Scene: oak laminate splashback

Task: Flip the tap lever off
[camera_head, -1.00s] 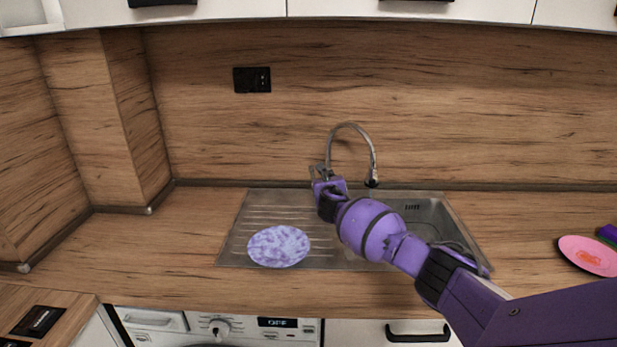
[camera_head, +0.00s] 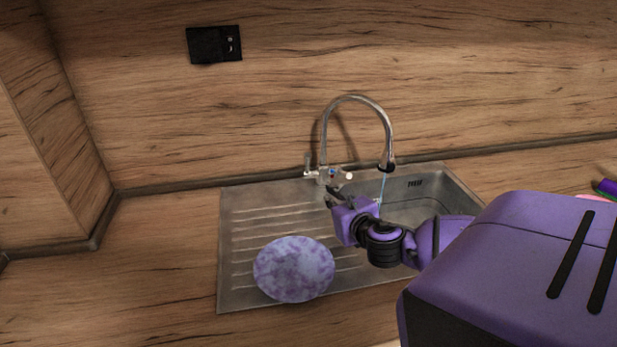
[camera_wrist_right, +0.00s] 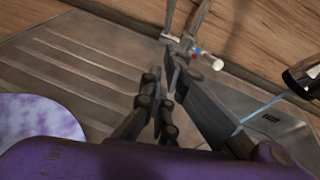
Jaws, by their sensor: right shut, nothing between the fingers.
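The chrome tap (camera_head: 324,150) stands at the back of the steel sink, its tall spout arching to the right. A thin bluish water stream (camera_head: 382,188) falls from the spout's dark tip; it also shows in the right wrist view (camera_wrist_right: 262,107). At the tap's base is a short side handle with a white end (camera_head: 349,175) and red and blue marks; in the wrist view the handle (camera_wrist_right: 210,60) points right. My right gripper (camera_head: 332,193) is shut and empty, just in front of and below the tap base. In the wrist view its fingertips (camera_wrist_right: 163,75) appear apart from the handle.
A purple-white mottled plate (camera_head: 293,269) lies on the ribbed drainboard (camera_head: 240,225) left of the gripper. The basin (camera_head: 425,190) is to the right, partly behind my arm. A black socket (camera_head: 214,44) is on the wood splashback. The counter at left (camera_head: 150,270) is clear.

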